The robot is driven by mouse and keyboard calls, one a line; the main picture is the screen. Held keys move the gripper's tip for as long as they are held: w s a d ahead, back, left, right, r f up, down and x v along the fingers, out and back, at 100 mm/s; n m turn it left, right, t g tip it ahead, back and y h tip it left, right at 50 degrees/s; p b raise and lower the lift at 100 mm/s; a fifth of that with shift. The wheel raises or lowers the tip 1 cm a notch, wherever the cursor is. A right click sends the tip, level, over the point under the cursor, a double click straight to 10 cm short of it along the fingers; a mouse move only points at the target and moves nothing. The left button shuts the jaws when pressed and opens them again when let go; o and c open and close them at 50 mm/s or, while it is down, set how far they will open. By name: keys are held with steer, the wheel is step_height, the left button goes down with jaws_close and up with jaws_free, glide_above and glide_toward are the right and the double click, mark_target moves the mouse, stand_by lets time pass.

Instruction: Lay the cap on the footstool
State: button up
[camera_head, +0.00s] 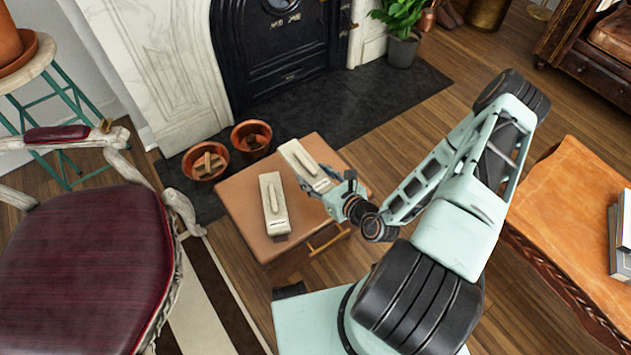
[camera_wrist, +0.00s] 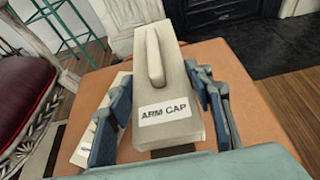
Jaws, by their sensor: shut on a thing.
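The cap (camera_wrist: 178,82), a cream block with a raised grip and an "ARM CAP" label, sits between the fingers of my gripper (camera_wrist: 165,100). In the head view, the cap (camera_head: 305,163) is over the far right part of a low tan-topped piece, which looks like the footstool (camera_head: 245,195). My gripper (camera_head: 334,190) is shut on the cap from its near right end. I cannot tell whether the cap touches the top. The footstool's tan top (camera_wrist: 255,120) also fills much of the wrist view.
A similar cream block (camera_head: 273,206) lies on the tan top, left of the cap. Terracotta pots (camera_head: 205,162) stand behind. A dark red chair (camera_head: 85,265) is at left, and a brown table (camera_head: 570,205) with books is at right.

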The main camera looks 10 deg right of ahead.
steer(key=w+f, duration=0.1)
steer(key=f, duration=0.1)
steer(key=w+d+f+b, duration=0.1)
steer(key=w+f, duration=0.1)
steer(key=w+d+f+b, duration=0.1)
steer(key=shift+w+f, duration=0.25)
steer(key=shift+f, duration=0.15)
steer(key=shift+w+d+f+b, duration=0.15)
steer(key=shift+f+b, duration=0.5)
steer(key=shift+f, duration=1)
steer(key=shift+f, duration=0.1)
steer(key=o, duration=1.2)
steer(key=shift+c, duration=0.2)
